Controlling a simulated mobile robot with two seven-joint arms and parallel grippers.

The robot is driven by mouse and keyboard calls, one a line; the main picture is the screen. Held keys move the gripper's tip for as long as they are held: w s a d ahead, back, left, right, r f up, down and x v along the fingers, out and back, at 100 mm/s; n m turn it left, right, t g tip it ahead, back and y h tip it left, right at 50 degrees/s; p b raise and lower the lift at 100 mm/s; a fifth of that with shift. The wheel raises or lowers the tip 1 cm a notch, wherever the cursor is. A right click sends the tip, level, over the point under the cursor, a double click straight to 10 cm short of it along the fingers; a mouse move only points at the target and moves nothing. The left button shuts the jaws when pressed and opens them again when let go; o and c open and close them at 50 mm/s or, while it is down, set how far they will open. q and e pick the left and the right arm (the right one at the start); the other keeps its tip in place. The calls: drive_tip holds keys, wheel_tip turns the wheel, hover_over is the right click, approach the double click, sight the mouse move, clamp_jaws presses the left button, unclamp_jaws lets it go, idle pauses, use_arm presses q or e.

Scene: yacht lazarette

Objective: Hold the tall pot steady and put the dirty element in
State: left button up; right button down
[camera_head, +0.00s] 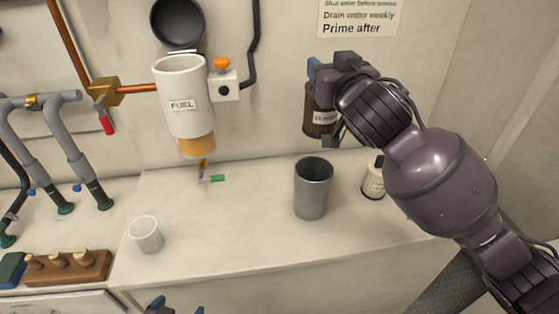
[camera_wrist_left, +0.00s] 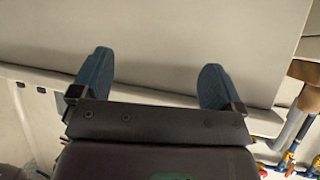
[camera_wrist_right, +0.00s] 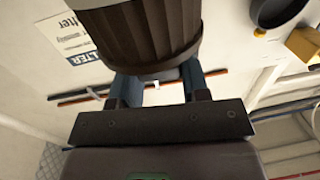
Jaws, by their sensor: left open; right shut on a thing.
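The tall pot (camera_head: 313,190) is a grey, open-topped cylinder standing upright on the counter right of centre. My right gripper (camera_head: 322,100) is shut on the dirty element (camera_head: 318,123), a dark brown ribbed cylinder with a white label, held above the counter behind the pot in the picture. In the right wrist view the ribbed element (camera_wrist_right: 147,35) sits between the fingers. My left gripper (camera_head: 175,308) shows only its fingertips at the bottom edge of the head view. In the left wrist view its fingers (camera_wrist_left: 155,82) are wide apart and empty.
A small white cup (camera_head: 146,234) stands left on the counter (camera_head: 240,235). A white FUEL filter housing (camera_head: 184,98) hangs on the wall with a green-handled drain below. A small labelled bottle (camera_head: 374,180) stands right of the pot. A wooden plug rack (camera_head: 70,266) lies at the left.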

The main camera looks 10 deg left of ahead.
use_arm(q)
drive_tip(key=shift+o, duration=0.4)
drive_tip(key=shift+s+d+f+h, duration=0.25)
drive_tip(key=shift+s+d+h, duration=0.05)
drive_tip(key=w+d+r+m+h, duration=0.1)
drive_tip(key=d+r+m+h, duration=1.8)
drive_tip(key=m, duration=0.9)
drive_tip(key=m+g+y, duration=0.2)
drive_tip(key=m+y, duration=0.3)
drive_tip(key=m, duration=1.3)
approach(297, 194)
drive_tip(key=shift+w+d+f, duration=0.25)
drive_tip(key=shift+d+f, duration=0.1)
drive_tip(key=shift+d, duration=0.1)
drive_tip(key=shift+w+d, duration=0.4)
drive_tip(key=shift+w, duration=0.05)
drive_tip(key=x, duration=1)
drive_tip(key=shift+w+d+r, duration=0.2)
drive_tip(key=shift+d+r, duration=0.1)
drive_tip(key=shift+d, duration=0.05)
